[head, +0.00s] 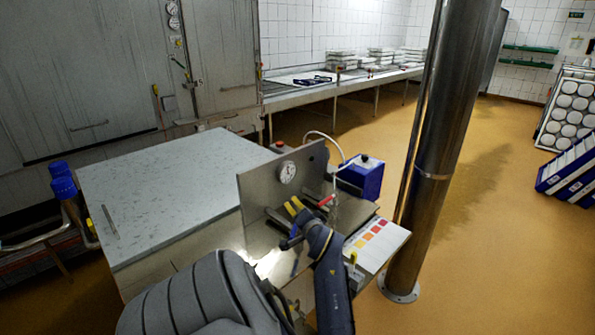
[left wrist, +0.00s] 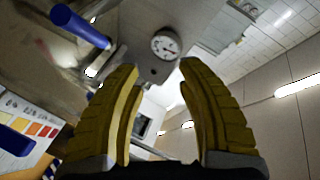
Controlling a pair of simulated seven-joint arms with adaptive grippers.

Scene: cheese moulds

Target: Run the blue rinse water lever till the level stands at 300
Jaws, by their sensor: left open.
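A blue lever handle (head: 290,243) shows just left of my left wrist, in front of the steel panel. In the left wrist view the blue handle (left wrist: 80,26) lies at upper left, outside the fingers. My left gripper (head: 294,206) has yellow fingers and is at the panel, below the round dial; its fingers (left wrist: 160,90) stand apart with nothing between them. The white dial (head: 287,172) is on the panel and shows beyond the fingertips in the left wrist view (left wrist: 166,43). Its numbers are too small to read. My right gripper is not in view.
A red handle (head: 327,201) is close right of my gripper. A blue box (head: 362,176) with a white hose stands behind it. A colour chart (head: 375,240) lies at the bench's right side, near a steel column (head: 432,160). A grey worktop (head: 165,190) at left is clear.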

